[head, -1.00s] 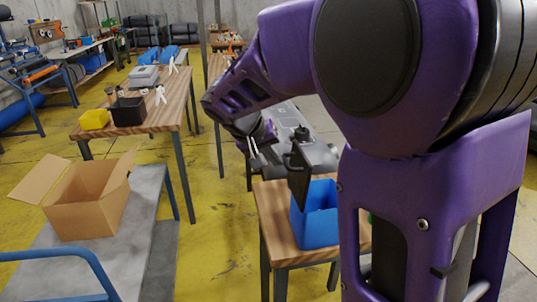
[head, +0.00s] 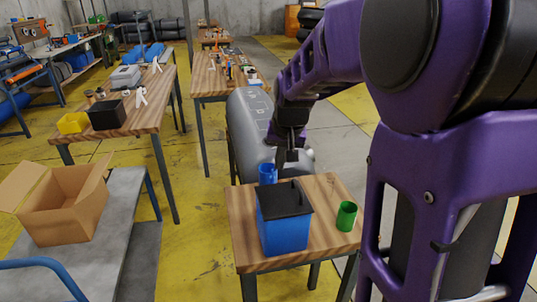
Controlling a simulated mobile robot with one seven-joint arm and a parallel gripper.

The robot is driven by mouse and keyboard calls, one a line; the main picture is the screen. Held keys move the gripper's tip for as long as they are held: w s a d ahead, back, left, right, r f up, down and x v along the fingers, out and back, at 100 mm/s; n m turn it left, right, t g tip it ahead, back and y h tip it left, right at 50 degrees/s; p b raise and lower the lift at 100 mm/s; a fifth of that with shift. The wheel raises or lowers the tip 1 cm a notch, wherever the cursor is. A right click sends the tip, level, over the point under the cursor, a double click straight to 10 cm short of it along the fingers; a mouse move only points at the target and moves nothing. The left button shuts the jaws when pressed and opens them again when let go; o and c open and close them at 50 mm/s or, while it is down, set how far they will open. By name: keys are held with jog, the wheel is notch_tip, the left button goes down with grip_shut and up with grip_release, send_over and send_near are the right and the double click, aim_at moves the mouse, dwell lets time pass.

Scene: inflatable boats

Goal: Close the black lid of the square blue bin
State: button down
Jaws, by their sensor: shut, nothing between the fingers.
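The square blue bin (head: 284,236) stands on a small wooden table. Its black lid (head: 284,200) lies across the top and covers the opening. No clear gap shows between lid and rim, though the far edge is hard to make out. My gripper (head: 287,162) is shut and empty, pointing down just behind the lid's far side. Its fingertips are small and dark here, and I cannot tell whether they touch the lid.
A blue cup (head: 267,174) stands behind the bin, close to my gripper. A green cup (head: 346,216) stands at the table's right. An open cardboard box (head: 72,215) sits on a grey cart at left. A grey inflatable boat (head: 248,130) lies behind the table.

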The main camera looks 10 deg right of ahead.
jog(key=d+f+y+b, duration=0.2)
jog(key=d+f+m+y+b, duration=0.1)
jog(key=d+f+y+b, duration=0.1)
jog(key=d+b, duration=0.1)
jog(key=shift+d+f+y, duration=0.2)
jog(key=shift+y, duration=0.2)
jog(key=shift+d+f+y+b, duration=0.4)
jog(key=shift+f+y+b, duration=0.1)
jog(key=shift+y+b, duration=0.15)
jog(key=shift+d+f+b, duration=0.45)
jog(key=shift+f+b, duration=0.05)
jog(key=shift+b, duration=0.2)
jog(key=shift+s+f, duration=0.1)
